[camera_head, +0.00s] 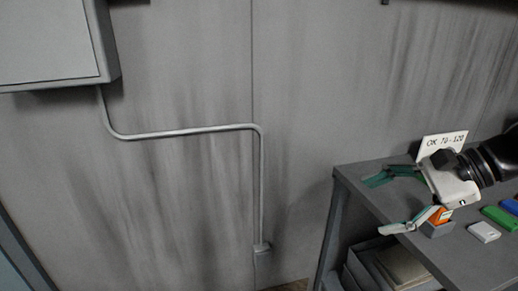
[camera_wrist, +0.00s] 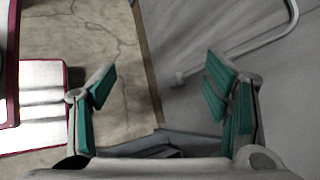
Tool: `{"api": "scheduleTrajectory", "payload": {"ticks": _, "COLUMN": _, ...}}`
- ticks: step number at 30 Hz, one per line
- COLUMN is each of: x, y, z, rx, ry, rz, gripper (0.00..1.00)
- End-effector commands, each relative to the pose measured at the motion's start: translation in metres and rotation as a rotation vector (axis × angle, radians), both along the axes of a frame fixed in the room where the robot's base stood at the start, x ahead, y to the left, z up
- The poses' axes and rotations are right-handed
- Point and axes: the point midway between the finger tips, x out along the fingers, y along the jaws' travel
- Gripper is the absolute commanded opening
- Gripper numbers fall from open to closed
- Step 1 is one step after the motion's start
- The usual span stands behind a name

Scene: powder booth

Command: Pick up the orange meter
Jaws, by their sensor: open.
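The orange meter (camera_head: 441,215) is at the right of the head view, on the bench top near its front edge. A small grey block or holder (camera_head: 437,230) shows at its lower part; I cannot tell whether the meter sits in or behind it. My gripper partly hides the meter. My gripper (camera_head: 396,202) is open, its two teal-padded fingers spread wide and pointing left, past the meter. In the wrist view my gripper (camera_wrist: 160,103) has nothing between its fingers but floor and wall behind; the meter does not show there.
The grey bench (camera_head: 455,262) has a white block (camera_head: 484,231), a green block (camera_head: 498,217) and a blue block (camera_head: 510,206) right of the meter. A sign reading "OK 70-120" (camera_head: 441,144) stands behind my gripper. Boxes (camera_head: 395,265) lie on the shelf below. A conduit (camera_head: 262,190) runs down the wall.

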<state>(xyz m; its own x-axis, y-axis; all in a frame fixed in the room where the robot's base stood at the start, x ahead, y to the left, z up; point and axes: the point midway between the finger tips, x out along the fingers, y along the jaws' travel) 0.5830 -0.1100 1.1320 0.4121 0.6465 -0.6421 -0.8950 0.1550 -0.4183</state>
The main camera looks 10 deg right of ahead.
Motion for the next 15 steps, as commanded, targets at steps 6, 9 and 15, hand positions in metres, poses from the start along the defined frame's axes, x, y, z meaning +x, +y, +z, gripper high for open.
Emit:
{"api": "scheduleTrajectory", "payload": {"ticks": 6, "x": 0.03, "y": -0.135, "z": -0.059, "rx": 0.443, "ry": -0.053, "rz": -0.518, "gripper": 0.7}}
{"api": "scheduleTrajectory", "payload": {"ticks": 9, "x": 0.019, "y": -0.199, "z": -0.082, "rx": 0.605, "ry": -0.12, "rz": -0.717, "gripper": 0.7}}
{"api": "scheduleTrajectory", "payload": {"ticks": 15, "x": -0.023, "y": -0.286, "z": -0.118, "rx": 0.806, "ry": -0.255, "rz": -0.981, "gripper": 0.7}}
